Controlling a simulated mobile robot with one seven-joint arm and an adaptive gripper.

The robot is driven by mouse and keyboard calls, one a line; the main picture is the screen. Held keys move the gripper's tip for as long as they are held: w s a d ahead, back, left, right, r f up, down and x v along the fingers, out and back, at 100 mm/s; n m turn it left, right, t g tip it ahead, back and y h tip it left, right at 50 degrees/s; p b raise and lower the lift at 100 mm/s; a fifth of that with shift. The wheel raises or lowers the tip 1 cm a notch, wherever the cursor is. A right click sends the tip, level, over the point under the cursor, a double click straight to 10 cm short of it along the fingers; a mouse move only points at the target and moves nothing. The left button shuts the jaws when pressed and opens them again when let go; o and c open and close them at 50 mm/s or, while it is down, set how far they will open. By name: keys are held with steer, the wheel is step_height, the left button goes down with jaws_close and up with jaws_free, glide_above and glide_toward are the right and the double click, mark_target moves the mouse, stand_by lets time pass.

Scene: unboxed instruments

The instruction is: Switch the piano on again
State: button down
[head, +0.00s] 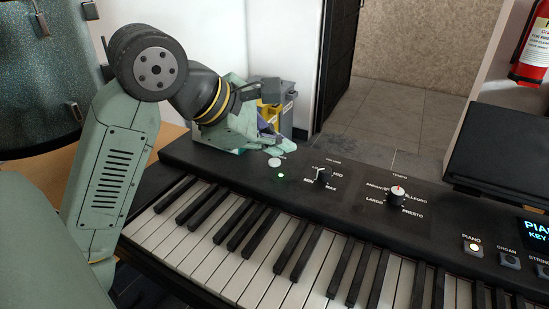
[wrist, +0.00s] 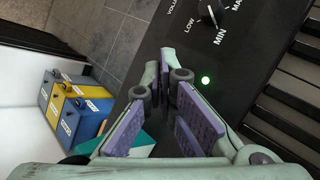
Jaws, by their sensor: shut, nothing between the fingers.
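The black piano (head: 230,165) fills the lower part of the head view, with white and black keys. A small pale round button (head: 274,162) sits at the left of its panel, beside a lit green light (head: 281,176). The green light also shows in the wrist view (wrist: 205,80). The display (head: 537,230) at the right edge is lit and reads "PIANO KEY". My gripper (head: 275,148) is shut and empty, its tips just above or at the button; I cannot tell whether they touch. In the wrist view my fingers (wrist: 172,78) hide the button.
A volume knob (head: 323,176) and a tempo knob (head: 396,194) stand up right of the button. A lit piano voice button (head: 473,247) is further right. Blue, yellow and grey bins (wrist: 72,103) stand on the floor behind the piano. A drum (head: 40,75) is at left.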

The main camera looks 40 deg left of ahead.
mark_target(276, 164)
step_height(276, 164, up, 6)
steer(key=p, duration=0.3)
stand_by(0.3)
